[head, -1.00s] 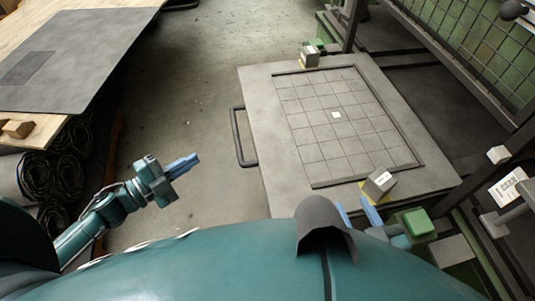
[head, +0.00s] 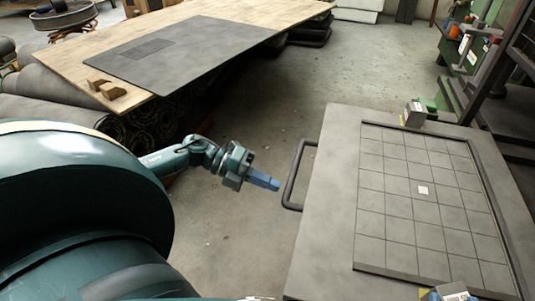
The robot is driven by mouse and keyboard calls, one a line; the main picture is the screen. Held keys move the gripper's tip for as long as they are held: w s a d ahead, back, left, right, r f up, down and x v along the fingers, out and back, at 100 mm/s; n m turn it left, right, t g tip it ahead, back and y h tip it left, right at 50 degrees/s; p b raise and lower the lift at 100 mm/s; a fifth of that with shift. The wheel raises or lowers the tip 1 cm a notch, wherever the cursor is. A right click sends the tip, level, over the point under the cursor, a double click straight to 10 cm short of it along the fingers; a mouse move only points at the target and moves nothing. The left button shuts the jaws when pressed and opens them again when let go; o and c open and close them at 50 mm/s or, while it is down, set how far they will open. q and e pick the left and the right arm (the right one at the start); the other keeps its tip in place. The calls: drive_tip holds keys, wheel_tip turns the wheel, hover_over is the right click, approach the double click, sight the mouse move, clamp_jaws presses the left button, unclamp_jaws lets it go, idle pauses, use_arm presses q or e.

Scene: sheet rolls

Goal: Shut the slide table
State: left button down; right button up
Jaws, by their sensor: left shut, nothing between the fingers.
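The slide table (head: 336,217) is a grey plate with a gridded recess and a small white square in it. It stands pulled out from the machine at the right. Its dark bar handle (head: 291,180) is on its left edge. My left gripper (head: 268,182) has blue fingers, is shut and empty, and is just left of the handle. The fingers point at the handle, with a small gap seen between them. My right gripper is out of the picture.
A wooden table (head: 235,22) with a dark sheet (head: 180,50) stands at the upper left, with rolls (head: 165,125) below. Free floor lies between the two tables.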

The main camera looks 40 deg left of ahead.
use_arm(q)
drive_tip(key=b+x, duration=0.1)
drive_tip(key=x, duration=0.5)
drive_tip(key=shift+d, duration=0.15)
use_arm(e)
drive_tip(key=shift+a+f+y, duration=0.1)
drive_tip(key=shift+a+y, duration=0.15)
drive_tip(key=shift+y, duration=0.15)
use_arm(q)
drive_tip(key=shift+w, duration=0.1)
drive_tip(key=shift+d, duration=0.1)
